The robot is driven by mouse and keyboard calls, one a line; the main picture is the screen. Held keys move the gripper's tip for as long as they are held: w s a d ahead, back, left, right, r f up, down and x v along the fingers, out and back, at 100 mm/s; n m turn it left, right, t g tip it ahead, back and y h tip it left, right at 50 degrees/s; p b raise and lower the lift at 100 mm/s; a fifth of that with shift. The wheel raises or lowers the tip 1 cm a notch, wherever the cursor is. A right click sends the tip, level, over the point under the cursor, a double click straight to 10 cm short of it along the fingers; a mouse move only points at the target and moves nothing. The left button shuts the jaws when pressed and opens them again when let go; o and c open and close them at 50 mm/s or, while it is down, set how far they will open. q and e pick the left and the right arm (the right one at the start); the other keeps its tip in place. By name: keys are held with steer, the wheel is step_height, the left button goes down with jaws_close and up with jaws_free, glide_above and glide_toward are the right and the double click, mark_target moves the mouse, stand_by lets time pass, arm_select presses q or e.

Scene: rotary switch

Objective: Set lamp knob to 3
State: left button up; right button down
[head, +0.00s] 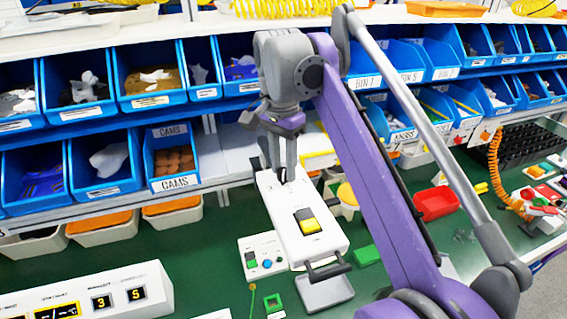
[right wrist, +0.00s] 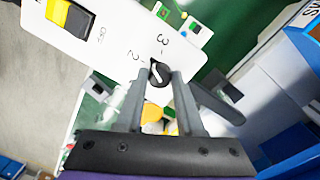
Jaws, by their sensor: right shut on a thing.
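The lamp knob (right wrist: 160,74) is small, round and black with a white pointer line. It sits on a white panel (right wrist: 115,30) printed with "3", "2" and "OFF". My right gripper (right wrist: 157,76) has its two grey fingers on either side of the knob, shut on it. The pointer line lies slanted between the fingers; I cannot tell exactly which mark it points at. In the head view, my right gripper (head: 284,176) reaches down to the far end of the white panel box (head: 325,240), and its fingers mostly hide the knob. My left gripper is not in view.
A yellow and black rocker switch (head: 306,220) is on the same panel box. Blue bins (head: 85,95) line the shelves behind.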

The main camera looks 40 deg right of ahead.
mark_target(283, 169)
steer(key=m, duration=0.6)
steer(key=shift+r, duration=0.1)
steer(key=shift+m, duration=0.3)
stand_by(0.3)
steer(key=c, duration=0.5)
jaws_free()
steer(key=shift+c, duration=0.2)
step_height(283, 169, up, 10)
steer(key=shift+w+r, duration=0.2)
steer(key=shift+r, duration=0.05)
steer(key=shift+d, duration=0.1)
stand_by(0.5)
